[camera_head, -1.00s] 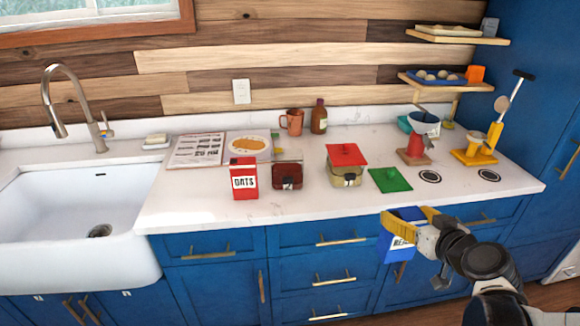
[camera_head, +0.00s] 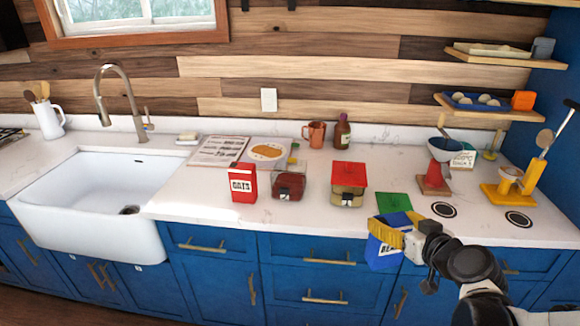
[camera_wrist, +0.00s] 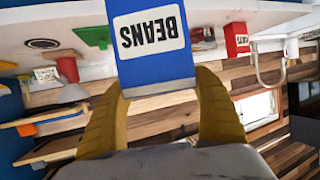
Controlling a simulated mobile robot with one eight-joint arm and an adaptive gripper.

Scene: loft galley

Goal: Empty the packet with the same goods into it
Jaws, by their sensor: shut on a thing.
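My gripper (camera_head: 395,228) is shut on a blue packet (camera_head: 383,255) in front of the counter's edge. In the wrist view the packet (camera_wrist: 150,35) reads BEANS, upside down in that picture, and sits between the yellow fingers. A clear jar with dark red contents (camera_head: 288,185) stands on the counter; I cannot make out its contents. To its right, a jar with pale contents (camera_head: 347,198) has a red lid (camera_head: 349,173) on top. A green lid (camera_head: 393,202) lies on the counter behind my gripper. A red OATS packet (camera_head: 243,183) stands left of the jars.
A red cone stand with a bowl (camera_head: 440,165) and a yellow stand (camera_head: 503,195) are at the right. A sink (camera_head: 125,195) is at the left. A mug (camera_head: 314,134) and brown bottle (camera_head: 342,131) stand behind the jars. The counter's front strip is mostly clear.

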